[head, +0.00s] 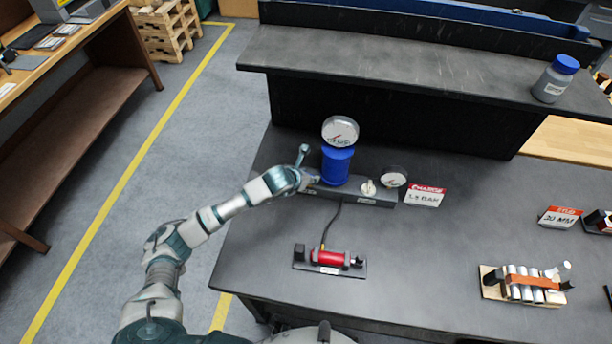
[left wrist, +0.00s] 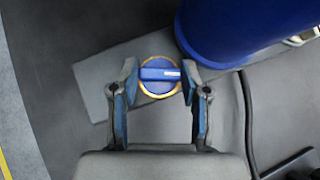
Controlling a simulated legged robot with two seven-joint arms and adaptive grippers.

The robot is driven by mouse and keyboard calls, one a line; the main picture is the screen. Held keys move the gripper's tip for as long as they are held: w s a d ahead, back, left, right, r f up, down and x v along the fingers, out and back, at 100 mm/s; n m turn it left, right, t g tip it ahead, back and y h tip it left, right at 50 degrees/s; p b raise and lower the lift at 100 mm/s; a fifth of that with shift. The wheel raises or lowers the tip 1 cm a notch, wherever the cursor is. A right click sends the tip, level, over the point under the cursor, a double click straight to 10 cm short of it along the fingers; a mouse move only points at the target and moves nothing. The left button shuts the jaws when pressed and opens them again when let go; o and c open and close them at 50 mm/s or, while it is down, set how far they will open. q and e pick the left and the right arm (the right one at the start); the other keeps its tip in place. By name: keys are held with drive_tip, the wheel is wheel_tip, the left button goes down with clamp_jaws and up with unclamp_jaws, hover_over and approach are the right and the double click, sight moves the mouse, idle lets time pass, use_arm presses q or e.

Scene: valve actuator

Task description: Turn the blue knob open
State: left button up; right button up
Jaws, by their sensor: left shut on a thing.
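The blue knob (left wrist: 158,88) is a round dial with a yellow rim and a raised blue bar, which lies crosswise in the left wrist view. It sits on a grey base plate (left wrist: 95,70). My left gripper (left wrist: 160,76) is shut on the knob, one finger at each side of it. In the head view my left gripper (head: 308,178) is at the left end of the plate and hides the knob. The blue cylinder (head: 337,166) with a round gauge (head: 340,131) on top stands just right of the gripper. My right gripper is not in view.
A second gauge (head: 393,177), a white knob (head: 368,188) and a red-white sign (head: 425,196) are at the plate's right. A red cylinder (head: 328,257) with a cable lies nearer. A raised black shelf (head: 420,75) stands behind. The table's front middle is clear.

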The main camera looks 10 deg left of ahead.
use_arm(q)
drive_tip(key=shift+w+d+n+t+y+b, duration=0.1)
drive_tip(key=shift+d+n+t+y+b, duration=0.15)
drive_tip(key=shift+n+y+b, duration=0.7)
drive_tip(key=shift+n, duration=0.45)
drive_tip(key=shift+a+b, duration=0.1)
drive_tip(key=shift+b, duration=0.25)
drive_tip(key=shift+r+n+y+b, duration=0.2)
drive_tip(key=shift+n+y+b, duration=0.2)
drive_tip(key=shift+n+y, duration=0.2)
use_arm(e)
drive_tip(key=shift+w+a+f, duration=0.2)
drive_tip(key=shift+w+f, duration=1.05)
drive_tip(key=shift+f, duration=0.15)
use_arm(q)
drive_tip(key=shift+a, duration=0.1)
drive_tip(key=o, duration=1.1)
drive_tip(key=shift+o, duration=0.2)
drive_tip(key=shift+w, duration=0.15)
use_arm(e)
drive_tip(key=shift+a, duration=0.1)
use_arm(q)
drive_tip(key=shift+d+f, duration=0.1)
drive_tip(key=shift+d, duration=0.1)
